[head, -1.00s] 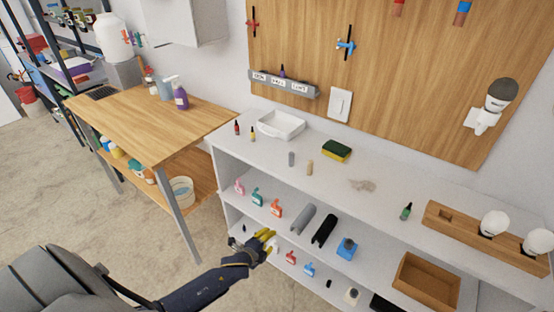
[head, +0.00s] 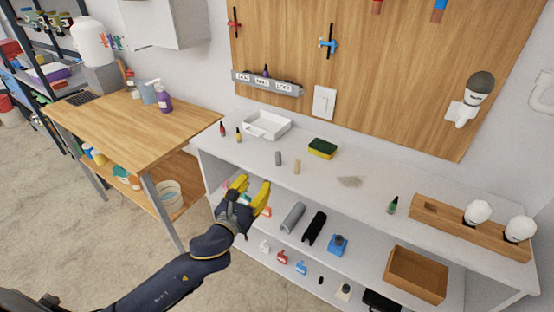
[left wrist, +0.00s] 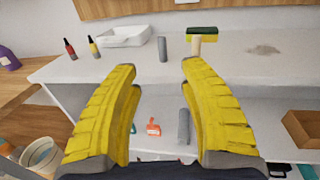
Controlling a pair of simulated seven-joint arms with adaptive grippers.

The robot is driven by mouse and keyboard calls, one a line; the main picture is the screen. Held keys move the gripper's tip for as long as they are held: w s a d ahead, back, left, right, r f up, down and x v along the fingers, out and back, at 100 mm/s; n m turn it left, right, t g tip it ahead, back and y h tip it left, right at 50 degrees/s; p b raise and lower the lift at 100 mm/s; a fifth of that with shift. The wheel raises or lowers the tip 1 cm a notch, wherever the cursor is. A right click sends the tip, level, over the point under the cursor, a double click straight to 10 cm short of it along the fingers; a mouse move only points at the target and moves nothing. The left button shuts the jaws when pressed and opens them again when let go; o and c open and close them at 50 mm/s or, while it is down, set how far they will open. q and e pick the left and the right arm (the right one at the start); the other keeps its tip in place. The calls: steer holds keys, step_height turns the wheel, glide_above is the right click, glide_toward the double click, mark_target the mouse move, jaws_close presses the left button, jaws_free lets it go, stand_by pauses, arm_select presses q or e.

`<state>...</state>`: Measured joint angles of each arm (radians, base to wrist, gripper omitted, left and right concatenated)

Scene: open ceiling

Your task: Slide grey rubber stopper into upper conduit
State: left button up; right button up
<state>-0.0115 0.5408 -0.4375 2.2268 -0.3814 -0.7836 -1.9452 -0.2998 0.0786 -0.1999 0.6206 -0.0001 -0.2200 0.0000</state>
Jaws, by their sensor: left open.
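The grey rubber stopper (head: 278,158) looks like a small upright grey cylinder on the white top shelf. A tan cork-like cylinder (head: 297,167) stands just to its right. In the left wrist view the stopper (left wrist: 163,49) shows beyond and between the fingertips, not touched. My left gripper (head: 252,183) is open and empty, its yellow fingers in front of the shelf unit and left of the stopper. A grey tube (head: 292,217) and a black tube (head: 314,227) lie on the shelf below. I cannot tell which thing is the upper conduit. My right gripper is not in view.
The top shelf (head: 330,190) also holds a white tray (head: 252,131), small bottles, a sponge (head: 322,149) and a wooden block with white bulbs (head: 430,214). The shelf's front edge lies close to my left gripper. A wooden table (head: 120,130) stands at left.

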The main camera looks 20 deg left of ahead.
mark_target(277, 154)
arm_select(q)
steer(key=w, duration=0.5)
steer(key=w+d, duration=0.1)
steer(key=w, duration=0.5)
steer(key=w+d, duration=0.1)
steer(key=w, duration=0.5)
steer(key=shift+f, duration=0.1)
steer(key=shift+o, duration=0.4)
steer(key=shift+s, duration=0.1)
jaws_close()
